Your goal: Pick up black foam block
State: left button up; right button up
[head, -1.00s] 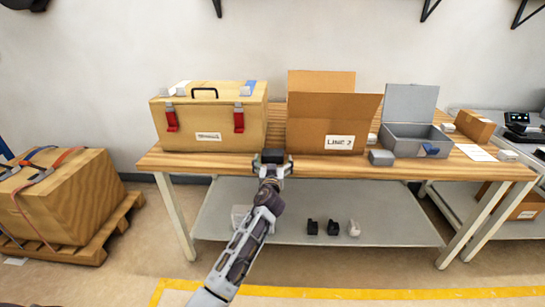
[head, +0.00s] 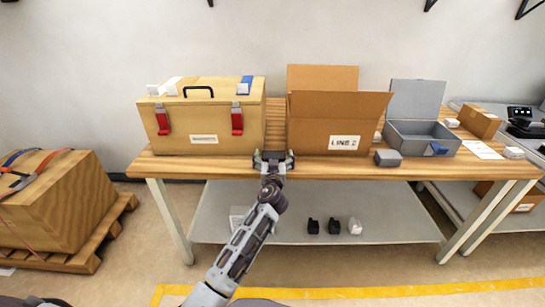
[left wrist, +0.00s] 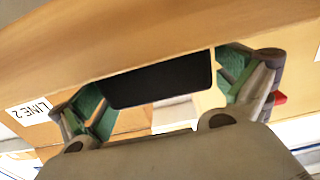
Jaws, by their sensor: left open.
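The black foam block (head: 271,154) is at the table's front edge, between the wooden chest and the LINE 2 box. In the left wrist view the black foam block (left wrist: 160,82) is a dark, round-cornered slab between my finger pads. My left gripper (head: 273,163) is open, with one finger on each side of the block. In the left wrist view the gripper (left wrist: 163,92) shows green pads. The left pad looks very close to the block's side; I cannot tell whether it touches. My right gripper does not show.
The wooden chest (head: 203,120) with red latches stands left and the cardboard LINE 2 box (head: 330,125) right, both on the wooden table (head: 215,167). A grey open box (head: 420,140) and small grey block (head: 388,158) are farther right. The lower shelf (head: 390,215) holds small parts.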

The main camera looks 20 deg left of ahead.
aim_at(274, 155)
pick_arm(q)
jog(key=shift+s+r, duration=0.1)
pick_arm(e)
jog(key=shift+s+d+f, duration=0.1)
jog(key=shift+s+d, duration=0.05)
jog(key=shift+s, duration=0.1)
pick_arm(q)
jog(key=shift+c, duration=0.7)
jog(key=c, duration=0.7)
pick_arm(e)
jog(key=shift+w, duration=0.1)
pick_arm(q)
jog(key=shift+r, duration=0.8)
jog(key=shift+r+p, duration=1.2)
jog(key=shift+r, duration=2.95)
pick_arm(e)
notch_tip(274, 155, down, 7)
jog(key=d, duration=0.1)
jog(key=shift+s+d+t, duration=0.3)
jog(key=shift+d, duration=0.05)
